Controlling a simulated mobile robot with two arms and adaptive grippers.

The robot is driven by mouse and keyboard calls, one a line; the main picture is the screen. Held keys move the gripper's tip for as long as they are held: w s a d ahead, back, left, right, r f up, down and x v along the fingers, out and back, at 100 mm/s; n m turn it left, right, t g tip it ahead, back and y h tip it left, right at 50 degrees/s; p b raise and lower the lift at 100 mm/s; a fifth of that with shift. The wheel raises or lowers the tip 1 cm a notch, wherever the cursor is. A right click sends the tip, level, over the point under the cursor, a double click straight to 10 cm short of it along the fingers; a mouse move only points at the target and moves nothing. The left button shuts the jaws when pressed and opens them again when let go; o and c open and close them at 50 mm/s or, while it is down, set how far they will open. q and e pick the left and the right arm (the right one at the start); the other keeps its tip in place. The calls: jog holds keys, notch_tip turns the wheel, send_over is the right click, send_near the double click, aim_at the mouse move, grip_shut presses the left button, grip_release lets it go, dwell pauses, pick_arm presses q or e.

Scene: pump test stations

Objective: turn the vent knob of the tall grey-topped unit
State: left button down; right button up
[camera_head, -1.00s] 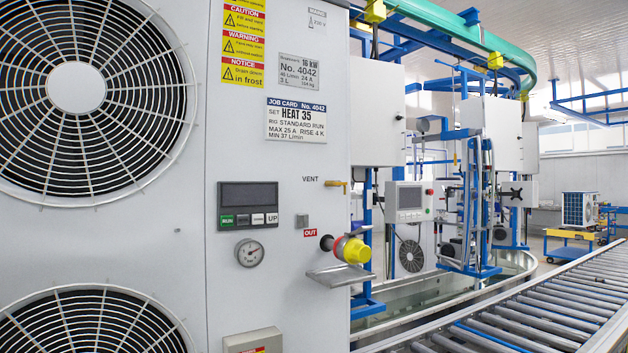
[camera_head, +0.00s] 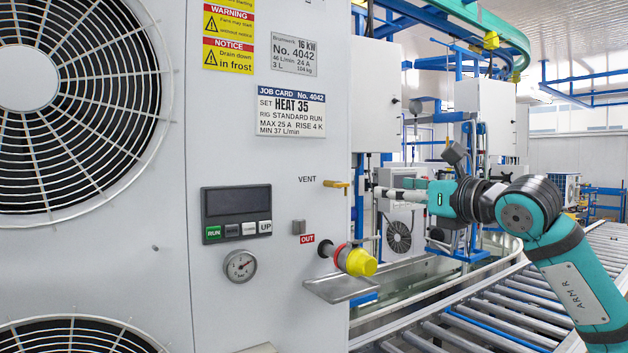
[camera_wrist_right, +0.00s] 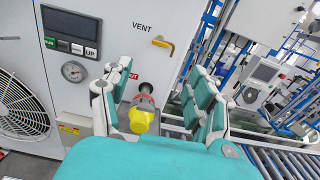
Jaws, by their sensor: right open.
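The vent knob (camera_head: 337,184) is a small yellow lever beside the word VENT, on the front panel of a tall pale grey unit (camera_head: 270,150). The unit's top is out of view. The lever lies roughly level and also shows in the wrist view (camera_wrist_right: 163,46), above the space between my fingers. My right gripper (camera_head: 385,203) is to the right of the knob, apart from it. In the wrist view my right gripper (camera_wrist_right: 153,88) is open with its fingers spread and nothing held. My left gripper is not in view.
Below the knob, a yellow-capped outlet (camera_head: 358,262) sticks out above a metal tray (camera_head: 338,287). A control display (camera_head: 236,212) and pressure gauge (camera_head: 240,266) sit left of it. A roller conveyor (camera_head: 490,310) runs at the right.

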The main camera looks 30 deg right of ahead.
aim_at(345, 186)
jog(key=w+p, duration=0.3)
jog(key=w, duration=0.2)
jog(key=w+p, duration=0.3)
jog(key=w, duration=0.2)
jog(key=w+a+p, duration=0.1)
jog(key=w+p, duration=0.1)
jog(key=w, duration=0.4)
jog(key=shift+w+p, duration=0.1)
jog(key=shift+p, duration=0.3)
jog(key=shift+w+a, duration=0.1)
jog(key=shift+w, duration=0.3)
jog(key=shift+f, duration=0.1)
jog(key=shift+c, duration=0.2)
jog(key=c, duration=1.2)
